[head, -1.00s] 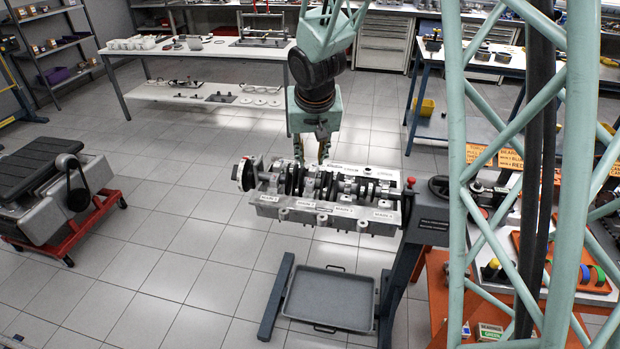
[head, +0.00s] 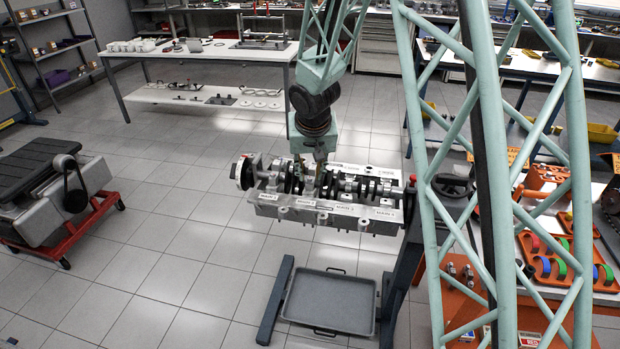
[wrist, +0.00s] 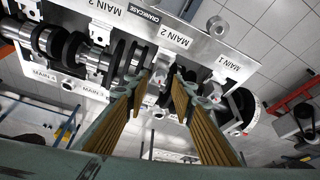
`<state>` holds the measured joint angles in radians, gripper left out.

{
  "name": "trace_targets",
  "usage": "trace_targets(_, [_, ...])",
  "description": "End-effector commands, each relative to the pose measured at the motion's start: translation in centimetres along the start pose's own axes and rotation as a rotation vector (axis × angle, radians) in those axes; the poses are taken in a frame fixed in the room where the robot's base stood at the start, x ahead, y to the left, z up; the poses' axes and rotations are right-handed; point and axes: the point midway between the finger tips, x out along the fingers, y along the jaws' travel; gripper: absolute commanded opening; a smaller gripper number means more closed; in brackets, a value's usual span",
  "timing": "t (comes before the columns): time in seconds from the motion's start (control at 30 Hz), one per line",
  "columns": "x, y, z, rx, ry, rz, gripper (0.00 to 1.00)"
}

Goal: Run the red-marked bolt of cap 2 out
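The engine block (head: 330,222) lies on its stand with the crankshaft and main caps facing up. Plates on it read MAIN 1 to MAIN 4. My gripper (head: 309,178) points down over the block near the MAIN 2 position. In the wrist view its two fingers (wrist: 161,80) stand apart, with a silver cap (wrist: 164,66) beyond and between the tips, by the MAIN 2 plate (wrist: 174,35). I see nothing held between the fingers.
An empty grey tray (head: 329,300) sits low under the block. A second engine on a red stand (head: 85,222) is at the left. Open floor lies between.

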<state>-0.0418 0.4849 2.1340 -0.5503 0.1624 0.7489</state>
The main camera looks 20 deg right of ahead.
Motion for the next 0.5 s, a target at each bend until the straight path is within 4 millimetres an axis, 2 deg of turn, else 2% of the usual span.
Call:
trace_targets(0.2, [1.6,0.0,0.1,0.0,0.0,0.0,0.23])
trace_targets(0.5, [1.8,0.0,0.0,0.0,0.0,0.0,0.23])
